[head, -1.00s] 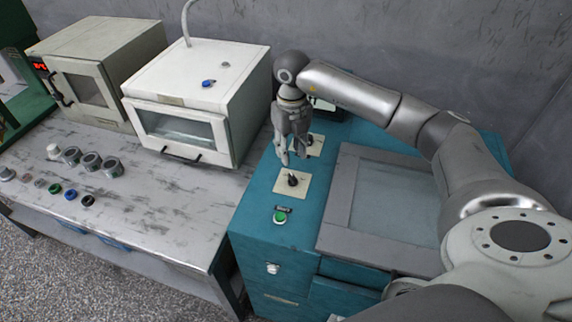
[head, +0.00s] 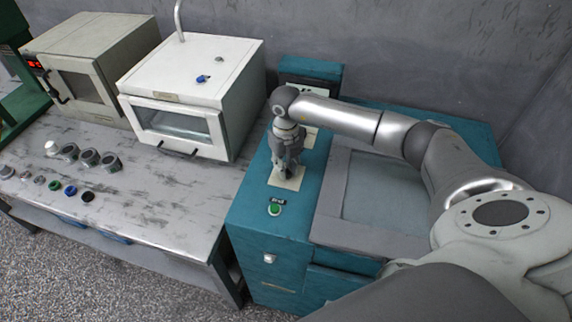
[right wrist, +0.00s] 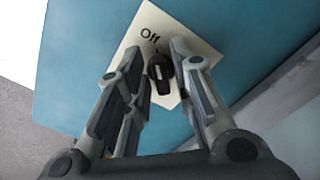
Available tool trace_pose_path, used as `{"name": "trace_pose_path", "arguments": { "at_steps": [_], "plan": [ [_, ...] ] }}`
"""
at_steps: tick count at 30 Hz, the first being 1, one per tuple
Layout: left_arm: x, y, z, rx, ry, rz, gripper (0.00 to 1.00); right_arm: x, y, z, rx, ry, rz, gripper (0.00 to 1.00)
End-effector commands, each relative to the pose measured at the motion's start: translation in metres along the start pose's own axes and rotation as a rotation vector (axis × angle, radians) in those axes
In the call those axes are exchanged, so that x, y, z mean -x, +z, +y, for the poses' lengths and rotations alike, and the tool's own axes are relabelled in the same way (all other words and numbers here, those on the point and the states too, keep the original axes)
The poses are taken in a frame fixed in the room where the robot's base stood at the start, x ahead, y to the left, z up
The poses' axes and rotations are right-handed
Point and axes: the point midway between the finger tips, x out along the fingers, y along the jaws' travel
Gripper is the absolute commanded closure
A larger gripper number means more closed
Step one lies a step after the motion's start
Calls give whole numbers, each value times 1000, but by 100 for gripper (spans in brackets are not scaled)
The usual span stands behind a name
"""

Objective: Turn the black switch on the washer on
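The washer is the teal cabinet (head: 247,222) with a grey-framed glass lid. Its black switch (right wrist: 160,72) sits on a cream plate (right wrist: 135,40) marked "Off" in the right wrist view. The switch lies between the tips of my right gripper (right wrist: 165,65), whose fingers stand apart on either side of it. I cannot tell whether a finger touches it. In the head view the right gripper (head: 287,170) points down over the plate (head: 290,181) and hides most of the switch. My left gripper is not in view.
A green button (head: 274,210) is in front of the plate on the cabinet. A white oven-like box (head: 235,85) stands close on the left, with a beige box (head: 110,50) beyond it. Several knobs and metal parts lie on the grey table (head: 140,205).

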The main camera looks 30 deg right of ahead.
Motion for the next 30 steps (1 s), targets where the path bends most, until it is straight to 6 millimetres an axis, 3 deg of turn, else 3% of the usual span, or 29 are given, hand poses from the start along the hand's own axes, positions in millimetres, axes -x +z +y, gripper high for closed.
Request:
{"name": "trace_pose_path", "arguments": {
  "at_steps": [1,4,17,30],
  "plan": [
    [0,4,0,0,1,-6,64,0,0,0,0,0,0,88],
    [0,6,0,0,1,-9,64,0,0,0,0,0,0,100],
    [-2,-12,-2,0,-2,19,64,0,0,0,-51,0,1,100],
    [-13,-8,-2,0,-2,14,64,0,0,-2,-385,1,0,100]
  ]
}}
